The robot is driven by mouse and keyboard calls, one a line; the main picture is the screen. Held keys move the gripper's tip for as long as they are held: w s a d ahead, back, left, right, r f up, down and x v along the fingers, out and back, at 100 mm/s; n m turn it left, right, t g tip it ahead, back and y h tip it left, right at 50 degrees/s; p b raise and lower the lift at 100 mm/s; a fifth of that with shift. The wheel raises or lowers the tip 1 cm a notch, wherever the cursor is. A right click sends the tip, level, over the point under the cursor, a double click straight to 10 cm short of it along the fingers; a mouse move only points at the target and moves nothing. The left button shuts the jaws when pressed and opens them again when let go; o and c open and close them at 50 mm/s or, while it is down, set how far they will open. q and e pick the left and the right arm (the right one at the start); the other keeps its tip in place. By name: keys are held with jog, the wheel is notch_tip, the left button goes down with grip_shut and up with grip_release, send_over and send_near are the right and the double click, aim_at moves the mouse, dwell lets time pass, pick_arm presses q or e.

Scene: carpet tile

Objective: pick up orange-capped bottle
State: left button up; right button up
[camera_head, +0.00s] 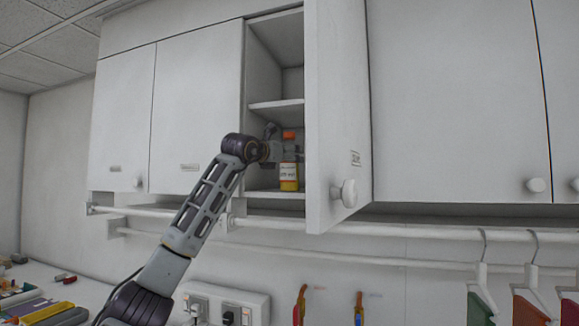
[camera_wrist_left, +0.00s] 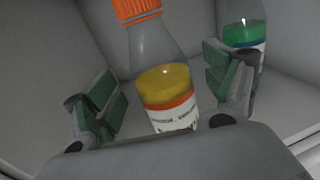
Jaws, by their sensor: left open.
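The orange-capped bottle (camera_head: 289,176) stands on the lower shelf inside the open wall cupboard. It is clear, with yellow contents and a white label. My left gripper (camera_head: 275,147) reaches into the cupboard at the bottle, its fingers largely hidden in the head view. In the left wrist view the bottle (camera_wrist_left: 165,85) is between the two green-padded fingers of my open left gripper (camera_wrist_left: 165,95), with a gap visible on the left side. My right gripper is not in view.
A second bottle with green contents (camera_wrist_left: 243,35) stands behind the right finger. The open cupboard door (camera_head: 335,110) stands close on the right. A shelf (camera_head: 277,104) is above, and a rail (camera_head: 390,231) runs below the cupboards.

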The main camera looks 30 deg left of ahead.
pick_arm(q)
jog(key=shift+w+p, duration=0.4)
jog(key=shift+w, duration=0.8)
jog(key=shift+r, duration=0.1)
jog(key=c, duration=1.5)
jog(key=shift+a+r, duration=0.15)
